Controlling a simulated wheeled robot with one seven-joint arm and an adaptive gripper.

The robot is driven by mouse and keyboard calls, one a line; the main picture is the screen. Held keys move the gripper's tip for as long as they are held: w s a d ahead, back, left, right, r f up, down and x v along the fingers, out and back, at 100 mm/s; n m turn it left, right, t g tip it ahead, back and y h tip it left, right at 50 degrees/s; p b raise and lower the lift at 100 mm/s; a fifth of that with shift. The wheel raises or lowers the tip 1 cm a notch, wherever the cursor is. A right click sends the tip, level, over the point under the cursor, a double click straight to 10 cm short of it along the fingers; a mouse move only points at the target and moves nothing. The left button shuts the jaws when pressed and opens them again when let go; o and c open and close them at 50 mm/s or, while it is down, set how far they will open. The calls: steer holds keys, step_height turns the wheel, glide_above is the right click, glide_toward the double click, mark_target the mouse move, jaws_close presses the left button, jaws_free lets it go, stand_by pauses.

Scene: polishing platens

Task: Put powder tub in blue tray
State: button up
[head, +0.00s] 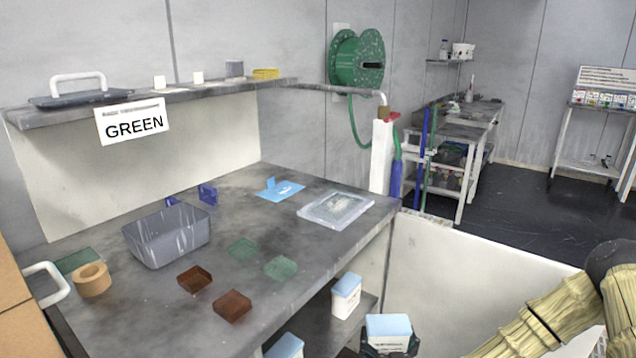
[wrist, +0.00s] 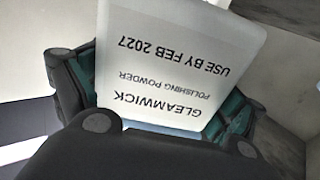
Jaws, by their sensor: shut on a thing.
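A white powder tub (head: 388,328) with a light blue lid is held at the bottom of the head view, in front of the bench. My gripper (head: 390,347) is shut on it, with dark fingers at its two sides. In the wrist view the tub (wrist: 178,65) fills the space between the fingers, its label reading "GLEAMWICK POLISHING POWDER". A deep blue-grey tray (head: 167,240) stands on the bench at left and looks empty. It is the only large bluish tray I see. The tub is apart from it, to its lower right.
Small brown trays (head: 232,306), green trays (head: 281,268), a tape roll (head: 92,279), a clear lidded box (head: 336,209) and a light blue piece (head: 281,190) lie on the bench (head: 145,315). Similar tubs (head: 346,298) stand on the lower shelf. A "GREEN" sign (head: 133,122) hangs above.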

steer(key=s+r+p, duration=0.2)
steer(key=r+p, duration=0.6)
steer(key=r, duration=0.1)
steer(key=s+r+p, duration=0.2)
steer(key=r+p, duration=0.6)
steer(key=r, duration=0.2)
steer(key=s+f, duration=0.5)
steer(key=f, duration=0.2)
steer(key=shift+s+d+f, duration=0.15)
steer(key=shift+s+f, duration=0.25)
